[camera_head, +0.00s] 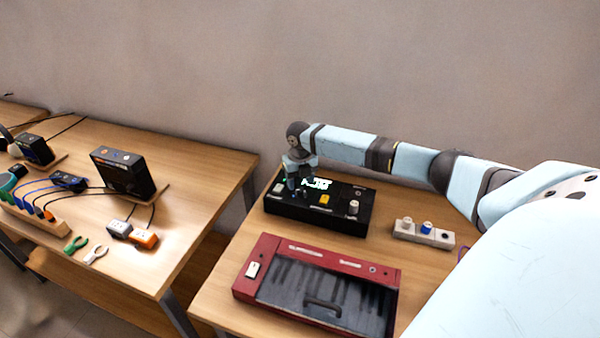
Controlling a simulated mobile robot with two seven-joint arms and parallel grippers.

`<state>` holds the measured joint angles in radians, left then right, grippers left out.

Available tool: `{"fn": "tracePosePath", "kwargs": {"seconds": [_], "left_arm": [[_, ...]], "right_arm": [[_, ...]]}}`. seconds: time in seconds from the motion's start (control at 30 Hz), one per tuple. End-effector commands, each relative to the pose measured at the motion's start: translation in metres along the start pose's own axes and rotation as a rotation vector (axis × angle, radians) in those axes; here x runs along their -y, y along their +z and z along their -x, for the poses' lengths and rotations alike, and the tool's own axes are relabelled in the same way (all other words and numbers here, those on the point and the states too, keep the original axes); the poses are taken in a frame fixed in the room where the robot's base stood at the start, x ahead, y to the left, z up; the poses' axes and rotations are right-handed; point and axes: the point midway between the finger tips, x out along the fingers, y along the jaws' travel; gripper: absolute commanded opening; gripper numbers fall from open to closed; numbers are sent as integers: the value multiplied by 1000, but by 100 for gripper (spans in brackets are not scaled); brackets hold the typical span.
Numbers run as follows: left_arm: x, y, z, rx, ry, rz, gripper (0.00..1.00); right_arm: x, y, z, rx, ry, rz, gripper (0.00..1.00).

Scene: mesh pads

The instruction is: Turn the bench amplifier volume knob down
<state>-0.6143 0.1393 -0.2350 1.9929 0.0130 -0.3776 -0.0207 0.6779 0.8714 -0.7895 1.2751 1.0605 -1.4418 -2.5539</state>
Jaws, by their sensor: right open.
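A low black box (338,218) with controls on its top, which looks like the bench amplifier, sits at the back of the right table. A pale knob (353,207) stands at its right end, a yellow control (324,200) near its middle and a small pale control (279,188) at its left. A lit display shows at its back. My right gripper (298,191) points down over the left half of the box. It is open, and its fingers hide part of the top. Whether it touches anything there is unclear. My left gripper is out of view.
A red keyboard-like case (268,262) lies in front of the black box. A pale block with a blue knob (426,229) lies to its right. A separate left table (190,200) holds black devices, cables and pliers, with a gap between the tables.

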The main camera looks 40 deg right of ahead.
Motion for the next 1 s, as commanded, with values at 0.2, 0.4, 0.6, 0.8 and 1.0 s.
{"fn": "tracePosePath", "kwargs": {"seconds": [0.2, 0.4, 0.6, 0.8, 1.0], "left_arm": [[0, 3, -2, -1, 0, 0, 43], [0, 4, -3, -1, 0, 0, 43], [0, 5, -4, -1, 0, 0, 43], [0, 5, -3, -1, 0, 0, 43], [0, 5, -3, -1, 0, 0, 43]], "right_arm": [[0, 0, 52, 4, 0, 1, 55], [0, 0, 86, 2, 0, 0, 55], [0, 0, 101, 0, 0, 0, 55], [0, 0, 102, 0, 0, 0, 55], [0, 0, 102, 0, 0, 0, 55]]}}
